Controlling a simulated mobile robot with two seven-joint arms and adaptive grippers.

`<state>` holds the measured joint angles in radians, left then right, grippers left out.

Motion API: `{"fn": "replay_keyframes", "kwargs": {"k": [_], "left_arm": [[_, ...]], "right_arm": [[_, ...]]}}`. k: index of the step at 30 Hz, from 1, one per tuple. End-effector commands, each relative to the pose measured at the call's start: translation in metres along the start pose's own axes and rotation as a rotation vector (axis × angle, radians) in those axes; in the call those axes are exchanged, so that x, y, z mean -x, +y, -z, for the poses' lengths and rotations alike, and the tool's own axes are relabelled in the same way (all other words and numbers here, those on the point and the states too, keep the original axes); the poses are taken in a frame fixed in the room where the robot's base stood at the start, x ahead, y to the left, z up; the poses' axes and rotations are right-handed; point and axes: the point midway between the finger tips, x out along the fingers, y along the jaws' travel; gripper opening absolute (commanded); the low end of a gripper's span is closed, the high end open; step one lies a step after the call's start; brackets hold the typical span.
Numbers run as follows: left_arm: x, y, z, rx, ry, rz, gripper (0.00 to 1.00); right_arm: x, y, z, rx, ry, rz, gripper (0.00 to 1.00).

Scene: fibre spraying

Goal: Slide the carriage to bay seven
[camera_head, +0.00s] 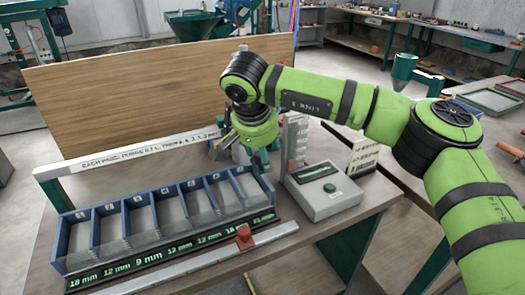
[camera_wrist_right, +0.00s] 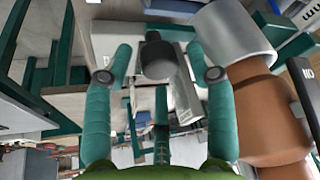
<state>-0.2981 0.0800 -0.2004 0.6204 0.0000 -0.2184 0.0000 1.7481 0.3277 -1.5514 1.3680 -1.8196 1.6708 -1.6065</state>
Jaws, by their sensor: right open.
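The red carriage (camera_head: 244,237) sits on a pale rail (camera_head: 190,265) along the table's front, right of the rail's middle. The bay numbers are too small to read surely. My right gripper is open in the right wrist view (camera_wrist_right: 159,52), its teal fingers apart with nothing clearly held. In the head view it is above and behind the right end of the bays, away from the carriage, and partly hidden.
A grey scale-like device (camera_head: 325,190) stands right of the bays. A white lettered bar (camera_head: 135,157) and a wooden panel (camera_head: 150,90) lie behind them. A brown object with a silver cylinder (camera_wrist_right: 235,42) is close beside the fingers in the right wrist view.

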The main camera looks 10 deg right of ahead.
Motion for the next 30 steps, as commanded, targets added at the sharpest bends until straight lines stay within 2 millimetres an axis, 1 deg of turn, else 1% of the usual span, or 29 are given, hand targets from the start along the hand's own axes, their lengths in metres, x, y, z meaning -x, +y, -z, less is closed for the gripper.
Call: {"fn": "replay_keyframes", "kwargs": {"k": [1, 5, 8, 15, 19, 21, 24, 30], "left_arm": [[0.0, -0.002, -0.006, 0.0, -0.01, 0.002, 0.56], [0.0, -0.001, -0.005, 0.0, -0.007, 0.002, 0.56], [0.0, -0.001, -0.004, 0.0, -0.006, 0.001, 0.56], [0.0, 0.0, -0.003, 0.0, -0.005, 0.0, 0.56], [0.0, 0.0, -0.002, 0.0, -0.004, 0.0, 0.56], [0.0, 0.0, -0.002, 0.0, -0.004, 0.0, 0.56], [0.0, 0.0, -0.002, 0.0, -0.004, 0.0, 0.56], [0.0, 0.0, -0.002, 0.0, -0.004, 0.0, 0.56]], "right_arm": [[0.001, 0.0, -0.001, 0.001, -0.001, 0.0, 0.56], [0.013, -0.001, 0.0, 0.001, 0.0, 0.003, 0.56], [0.031, -0.001, 0.0, 0.001, 0.002, 0.003, 0.56], [0.083, 0.0, 0.001, 0.0, 0.002, 0.003, 0.56], [0.103, 0.001, 0.002, -0.003, 0.002, 0.001, 0.56], [0.111, 0.001, 0.002, -0.002, 0.001, 0.002, 0.56], [0.117, 0.001, 0.002, -0.001, 0.0, 0.001, 0.56], [0.12, 0.001, 0.002, -0.002, 0.0, 0.0, 0.56]]}}
